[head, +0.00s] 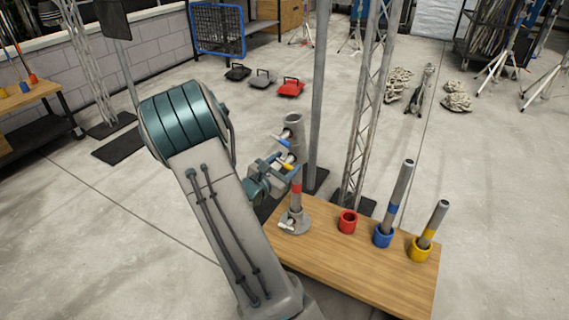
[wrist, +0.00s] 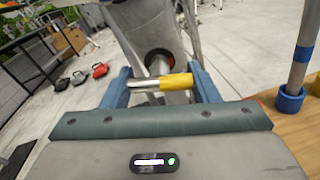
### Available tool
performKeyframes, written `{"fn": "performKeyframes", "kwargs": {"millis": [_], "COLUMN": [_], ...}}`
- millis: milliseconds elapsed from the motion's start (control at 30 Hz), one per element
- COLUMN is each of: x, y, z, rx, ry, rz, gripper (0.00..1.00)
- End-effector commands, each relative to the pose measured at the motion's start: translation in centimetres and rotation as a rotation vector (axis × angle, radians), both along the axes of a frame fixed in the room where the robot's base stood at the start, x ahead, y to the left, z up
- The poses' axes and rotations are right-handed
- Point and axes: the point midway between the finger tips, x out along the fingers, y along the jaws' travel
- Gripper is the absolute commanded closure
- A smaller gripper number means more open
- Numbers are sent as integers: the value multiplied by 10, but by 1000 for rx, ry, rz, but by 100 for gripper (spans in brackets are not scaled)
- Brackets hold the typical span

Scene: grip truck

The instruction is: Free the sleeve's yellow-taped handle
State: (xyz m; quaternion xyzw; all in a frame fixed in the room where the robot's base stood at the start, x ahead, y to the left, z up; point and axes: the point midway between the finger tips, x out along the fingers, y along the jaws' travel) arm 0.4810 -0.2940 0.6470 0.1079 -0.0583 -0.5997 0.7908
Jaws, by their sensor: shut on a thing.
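A grey metal sleeve (head: 294,128) stands high on an upright pipe with red tape (head: 296,187), which rises from a round base (head: 295,221) on the wooden table. The sleeve has a blue-taped handle (head: 283,141) above and a yellow-taped handle (head: 287,165) below. In the wrist view the yellow-taped handle (wrist: 176,82) lies crosswise between my blue fingers, bare metal at its left end. My gripper (wrist: 162,82) is shut on this handle, one finger at each side. The sleeve (wrist: 150,30) rises behind it. The exact finger contact is partly hidden.
On the table (head: 330,265) stand an empty red cup (head: 347,222), a blue cup (head: 383,236) and a yellow cup (head: 420,249), the last two holding taped pipes. A grey pole (head: 318,100) and a lattice truss (head: 368,110) rise close behind the sleeve.

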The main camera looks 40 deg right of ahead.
Motion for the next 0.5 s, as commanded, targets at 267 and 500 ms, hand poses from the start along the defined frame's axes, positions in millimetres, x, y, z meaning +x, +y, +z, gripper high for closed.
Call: {"fn": "performKeyframes", "kwargs": {"millis": [267,500], "x": [0,0], "y": [0,0], "z": [0,0], "rx": [1,0], "ry": [0,-1], "rz": [1,1], "gripper": [24,24]}}
